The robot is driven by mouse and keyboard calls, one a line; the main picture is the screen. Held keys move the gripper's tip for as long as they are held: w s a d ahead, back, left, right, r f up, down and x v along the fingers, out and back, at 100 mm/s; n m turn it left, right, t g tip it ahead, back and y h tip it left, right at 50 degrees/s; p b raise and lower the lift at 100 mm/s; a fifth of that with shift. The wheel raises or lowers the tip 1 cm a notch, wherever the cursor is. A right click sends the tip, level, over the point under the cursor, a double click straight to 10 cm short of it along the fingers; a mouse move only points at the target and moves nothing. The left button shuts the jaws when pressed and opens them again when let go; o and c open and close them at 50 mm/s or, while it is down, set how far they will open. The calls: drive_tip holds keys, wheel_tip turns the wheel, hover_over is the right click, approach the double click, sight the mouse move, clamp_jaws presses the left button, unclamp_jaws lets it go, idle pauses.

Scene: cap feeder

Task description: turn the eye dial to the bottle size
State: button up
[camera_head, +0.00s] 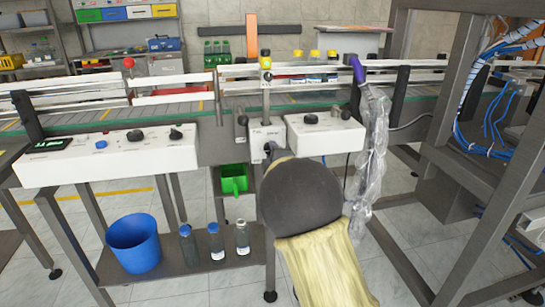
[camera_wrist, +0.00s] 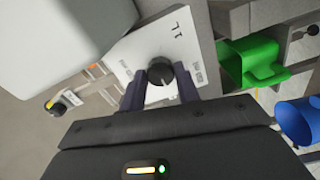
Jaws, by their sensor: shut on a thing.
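The eye dial is a dark round knob (camera_wrist: 160,71) on a white panel (camera_wrist: 130,48) in the wrist view. The panel is marked "1L" beyond the knob, with smaller unreadable print on either side. I cannot tell which mark the dial points at. My gripper (camera_wrist: 161,88) is shut on the knob, one finger on each side.
A long white control panel (camera_head: 110,158) is at left, another white box (camera_head: 325,136) at right. A green bin (camera_head: 234,182) hangs below; a blue bucket (camera_head: 134,243) and bottles (camera_head: 216,243) stand on the lower shelf.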

drive_tip(key=shift+n, duration=0.6)
drive_tip(key=shift+f, duration=0.1)
drive_tip(key=o, duration=1)
drive_tip(key=shift+s, duration=0.1)
drive_tip(key=p+v, duration=0.1)
drive_tip(key=v, duration=1.6)
drive_tip(key=shift+s, duration=0.2)
